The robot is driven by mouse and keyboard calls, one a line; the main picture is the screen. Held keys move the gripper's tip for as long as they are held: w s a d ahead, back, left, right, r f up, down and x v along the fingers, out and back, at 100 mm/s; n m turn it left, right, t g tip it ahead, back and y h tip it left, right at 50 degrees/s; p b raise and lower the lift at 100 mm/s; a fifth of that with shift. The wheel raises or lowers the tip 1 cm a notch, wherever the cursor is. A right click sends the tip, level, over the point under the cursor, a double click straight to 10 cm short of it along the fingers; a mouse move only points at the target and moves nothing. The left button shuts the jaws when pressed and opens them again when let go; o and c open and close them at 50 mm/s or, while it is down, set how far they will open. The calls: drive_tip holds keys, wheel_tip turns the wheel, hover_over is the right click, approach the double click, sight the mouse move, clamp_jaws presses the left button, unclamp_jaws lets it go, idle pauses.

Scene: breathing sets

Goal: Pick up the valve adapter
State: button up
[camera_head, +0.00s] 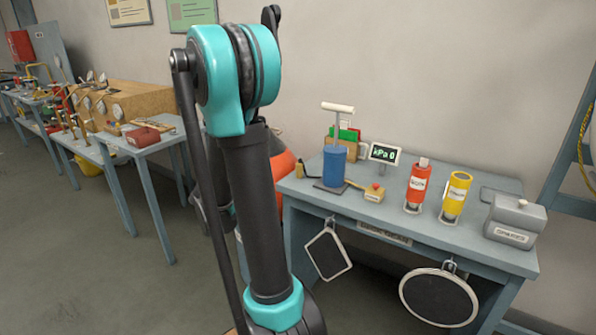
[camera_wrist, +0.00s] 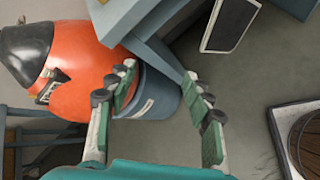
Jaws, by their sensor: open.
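I cannot pick out a valve adapter for certain in either view. The blue-grey bench (camera_head: 300,192) in the head view carries several small items, and none is clearly marked as the adapter. My gripper (camera_wrist: 160,76) shows in the wrist view, its two green-padded fingers spread apart with nothing between them. It points toward a grey-blue bin (camera_wrist: 160,96) and the bench leg behind it.
On the bench stand a blue pump (camera_head: 334,166), a kPa display (camera_head: 384,153), a red canister (camera_head: 418,184), a yellow canister (camera_head: 455,197) and a grey box (camera_head: 515,220). A black-topped orange vessel (camera_wrist: 85,70) is close at left in the wrist view. Floor shows at right.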

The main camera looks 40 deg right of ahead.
drive_tip(key=w+d+r+n+h, duration=0.2)
drive_tip(key=w+d+n+h, duration=0.4)
drive_tip(key=w+n, duration=0.15)
drive_tip(key=h, duration=0.2)
approach(297, 168)
drive_tip(key=shift+n, duration=0.35)
drive_tip(key=d, duration=0.3)
drive_tip(key=w+d, duration=0.1)
drive_tip(key=d, duration=0.1)
drive_tip(key=shift+w+d+f, duration=0.1)
drive_tip(key=shift+w+d, duration=0.05)
drive_tip(key=shift+d, duration=0.25)
drive_tip(key=shift+w+d+r, duration=0.1)
drive_tip(key=shift+w+d, duration=0.1)
drive_tip(key=shift+d, duration=1.15)
drive_tip(key=shift+w+d+r, duration=0.15)
drive_tip(key=shift+d, duration=1.25)
clamp_jaws()
